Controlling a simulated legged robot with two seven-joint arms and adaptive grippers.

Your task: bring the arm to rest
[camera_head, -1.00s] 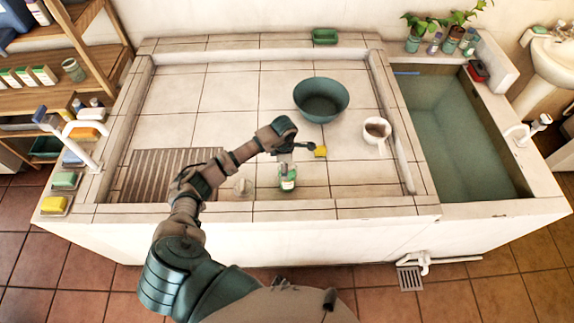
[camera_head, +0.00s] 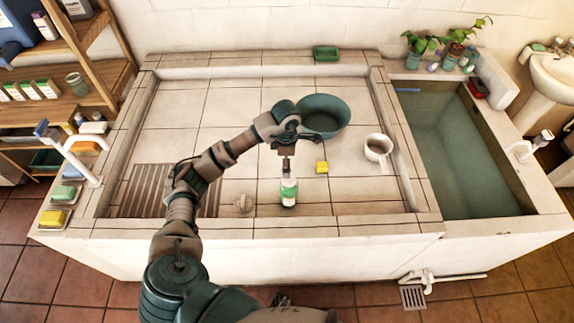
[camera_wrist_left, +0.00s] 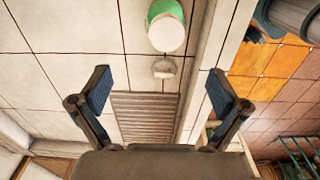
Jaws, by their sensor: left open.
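My left arm reaches in over the tiled basin (camera_head: 180,110). Its gripper (camera_head: 287,163) points down above the basin floor, just behind a green and white bottle (camera_head: 289,191) in the head view. In the left wrist view the two fingers of the gripper (camera_wrist_left: 160,88) are spread wide with nothing between them. The bottle (camera_wrist_left: 166,28) stands beyond the fingertips there, apart from them. My right gripper is not in view.
A small pale object (camera_head: 243,203) lies left of the bottle near a ribbed drain board (camera_head: 142,190). The back left floor is clear.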

